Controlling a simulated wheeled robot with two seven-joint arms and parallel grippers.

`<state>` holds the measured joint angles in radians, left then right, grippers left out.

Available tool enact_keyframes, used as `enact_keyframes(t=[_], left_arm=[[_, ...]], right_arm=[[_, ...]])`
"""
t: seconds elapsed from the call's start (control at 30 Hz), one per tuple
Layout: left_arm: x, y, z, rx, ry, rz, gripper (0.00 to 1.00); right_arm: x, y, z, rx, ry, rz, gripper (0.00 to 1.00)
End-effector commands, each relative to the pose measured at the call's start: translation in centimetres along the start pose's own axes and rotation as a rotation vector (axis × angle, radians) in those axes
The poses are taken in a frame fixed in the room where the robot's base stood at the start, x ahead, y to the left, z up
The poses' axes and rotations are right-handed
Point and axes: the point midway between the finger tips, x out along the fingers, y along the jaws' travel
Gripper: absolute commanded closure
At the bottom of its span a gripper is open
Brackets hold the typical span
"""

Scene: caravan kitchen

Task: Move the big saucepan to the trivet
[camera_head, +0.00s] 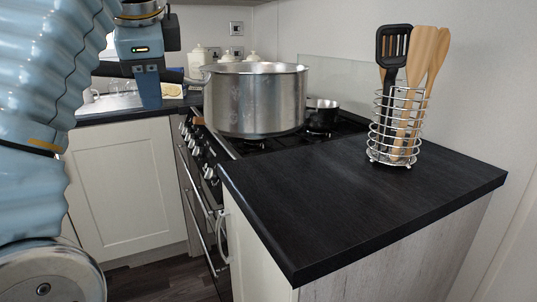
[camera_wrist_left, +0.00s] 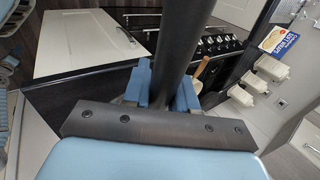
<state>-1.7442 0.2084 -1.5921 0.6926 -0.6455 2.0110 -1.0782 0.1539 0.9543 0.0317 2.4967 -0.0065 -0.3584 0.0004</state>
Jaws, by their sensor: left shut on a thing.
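The big saucepan (camera_head: 255,100) is a steel pot, upright, over the hob in the head view. Its dark handle (camera_wrist_left: 178,40) runs between the blue fingers of my left gripper (camera_wrist_left: 164,88) in the left wrist view. In the head view, my left gripper (camera_head: 150,85) is to the left of the pot, shut on this handle. I cannot tell whether the pot's base touches the hob. I cannot make out a trivet in either view. My right gripper is not in view.
A wire utensil holder (camera_head: 395,140) stands on the near black worktop (camera_head: 330,195), which is otherwise clear. White canisters (camera_head: 198,58) stand at the back. Oven knobs (camera_head: 205,155) line the cooker front.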

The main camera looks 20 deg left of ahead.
Motion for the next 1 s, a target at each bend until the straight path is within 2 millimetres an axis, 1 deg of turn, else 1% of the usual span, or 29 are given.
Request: enact_keyframes(t=[0.03, 0.13, 0.3, 0.73, 0.8, 0.9, 1.0], left_arm=[[0.4, 0.3, -1.0, 0.005, 0.005, 0.001, 1.00], [1.0, 0.9, -2.8, 0.003, 0.004, 0.000, 1.00], [1.6, 1.2, -4.4, 0.000, 0.000, 0.002, 1.00], [2.5, 2.0, -6.9, -0.008, -0.001, -0.004, 1.00], [3.8, 2.9, -8.1, 0.000, -0.003, -0.001, 1.00], [5.0, 4.0, -9.6, 0.001, 0.000, -0.003, 1.00], [6.0, 4.7, -10.5, 0.000, 0.001, -0.003, 1.00]], right_arm=[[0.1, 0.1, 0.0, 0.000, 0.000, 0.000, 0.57], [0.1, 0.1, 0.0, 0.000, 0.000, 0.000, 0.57], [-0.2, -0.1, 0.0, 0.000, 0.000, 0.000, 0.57], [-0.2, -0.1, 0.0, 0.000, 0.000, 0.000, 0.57], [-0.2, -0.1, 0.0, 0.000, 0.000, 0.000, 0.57], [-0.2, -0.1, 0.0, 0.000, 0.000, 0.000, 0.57], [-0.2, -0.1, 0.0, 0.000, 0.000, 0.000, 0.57]])
